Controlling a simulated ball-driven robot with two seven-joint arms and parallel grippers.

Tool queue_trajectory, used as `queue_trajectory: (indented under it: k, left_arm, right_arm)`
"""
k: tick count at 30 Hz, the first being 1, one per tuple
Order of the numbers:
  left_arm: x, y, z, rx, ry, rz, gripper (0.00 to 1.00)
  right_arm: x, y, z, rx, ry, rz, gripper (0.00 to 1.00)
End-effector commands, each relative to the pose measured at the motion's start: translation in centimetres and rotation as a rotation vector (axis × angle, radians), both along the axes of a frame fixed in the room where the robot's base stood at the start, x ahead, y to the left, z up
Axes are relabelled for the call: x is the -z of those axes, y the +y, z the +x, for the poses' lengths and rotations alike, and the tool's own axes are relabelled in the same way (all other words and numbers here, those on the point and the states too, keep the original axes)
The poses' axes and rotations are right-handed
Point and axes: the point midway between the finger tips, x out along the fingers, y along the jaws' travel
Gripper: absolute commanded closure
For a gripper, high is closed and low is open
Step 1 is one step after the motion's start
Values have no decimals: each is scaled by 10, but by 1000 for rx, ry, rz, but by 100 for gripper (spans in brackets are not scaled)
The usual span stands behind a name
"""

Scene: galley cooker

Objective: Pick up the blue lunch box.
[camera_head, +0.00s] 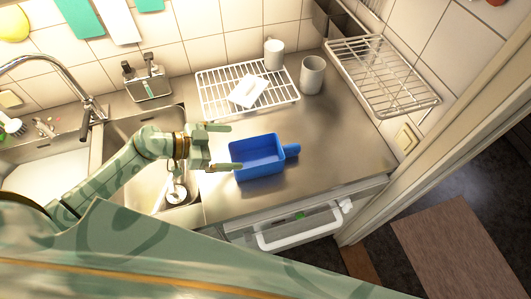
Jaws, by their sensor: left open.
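The blue lunch box (268,171) is an open-topped box with a short tab on its right side. It stands on the steel counter, right of the sink. My left gripper (232,147) reaches in from the left with its fingers apart, one towards the wall and one by the box's left edge. The near finger overlaps the box's left side in the picture; I cannot tell whether it touches. My right gripper is not in view.
A wire rack (222,101) holding a white item lies behind the box. Two mugs, a grey one (312,76) and a white one (274,55), stand near the wall. A wire shelf (385,80) hangs at the right. The counter (340,150) right of the box is clear.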

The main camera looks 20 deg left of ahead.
Motion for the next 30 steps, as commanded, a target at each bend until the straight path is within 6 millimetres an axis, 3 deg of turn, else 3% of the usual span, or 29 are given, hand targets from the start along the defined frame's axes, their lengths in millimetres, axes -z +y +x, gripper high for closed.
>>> queue_trajectory:
  k: [6,21,29,30]
  left_arm:
    - [21,-34,23,0,-1,-3,0]
    - [52,-78,50,-1,-1,-1,0]
    - [53,-81,52,0,-1,2,0]
    - [53,-81,52,0,-1,2,8]
  right_arm:
    - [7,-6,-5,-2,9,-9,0]
    - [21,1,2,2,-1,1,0]
    - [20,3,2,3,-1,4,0]
    - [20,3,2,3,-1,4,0]
